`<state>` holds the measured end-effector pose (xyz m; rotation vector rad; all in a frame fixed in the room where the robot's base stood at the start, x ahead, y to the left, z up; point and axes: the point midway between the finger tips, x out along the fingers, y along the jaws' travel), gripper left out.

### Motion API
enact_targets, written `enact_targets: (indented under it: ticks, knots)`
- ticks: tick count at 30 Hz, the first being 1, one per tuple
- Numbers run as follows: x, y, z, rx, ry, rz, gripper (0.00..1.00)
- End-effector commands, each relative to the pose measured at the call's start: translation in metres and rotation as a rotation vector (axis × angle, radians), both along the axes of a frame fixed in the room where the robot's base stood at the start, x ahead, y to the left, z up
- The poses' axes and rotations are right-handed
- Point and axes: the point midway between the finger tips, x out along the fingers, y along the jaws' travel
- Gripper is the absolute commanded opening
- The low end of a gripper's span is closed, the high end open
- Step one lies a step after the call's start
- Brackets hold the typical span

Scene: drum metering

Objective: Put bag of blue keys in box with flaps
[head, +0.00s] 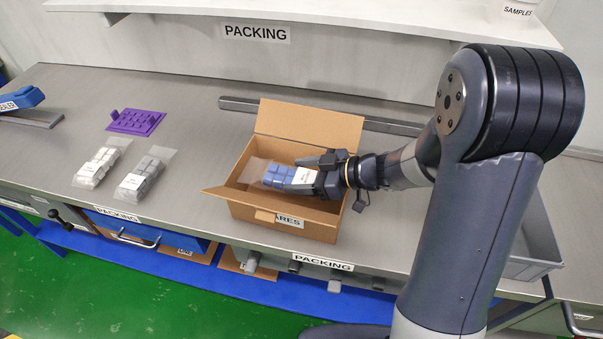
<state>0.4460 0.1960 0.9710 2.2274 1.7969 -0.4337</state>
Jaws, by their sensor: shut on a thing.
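The bag of blue keys (277,176) is a clear bag with blue keycaps and a white label. My gripper (304,178) is shut on the label end of the bag. The brown cardboard box with flaps (257,212) stands open on the bench, with its back flap upright and other flaps folded outward. The bag and gripper are over or within the box opening. I cannot tell whether the bag touches the box floor. The gripper hides part of the box's right side.
A bag of white keys (98,165) and a bag of grey keys (143,173) lie left on the bench (190,130). A purple key tray (136,121) lies behind them. A metal rail (240,105) runs behind the box. A grey bin (537,245) sits at the right.

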Motion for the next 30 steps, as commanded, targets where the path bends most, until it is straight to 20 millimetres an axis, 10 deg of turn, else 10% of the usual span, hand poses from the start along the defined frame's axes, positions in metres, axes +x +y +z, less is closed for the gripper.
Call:
enact_targets:
  ticks: [8,9,16,30]
  knots:
    - [-0.002,-0.001,-0.011,-0.006,0.010,0.001,0.31]
    - [-0.003,-0.001,-0.012,-0.008,0.013,0.000,0.66]
    - [-0.003,-0.001,-0.015,-0.010,0.016,0.001,0.85]
    - [-0.004,-0.010,0.002,-0.009,0.013,-0.003,0.85]
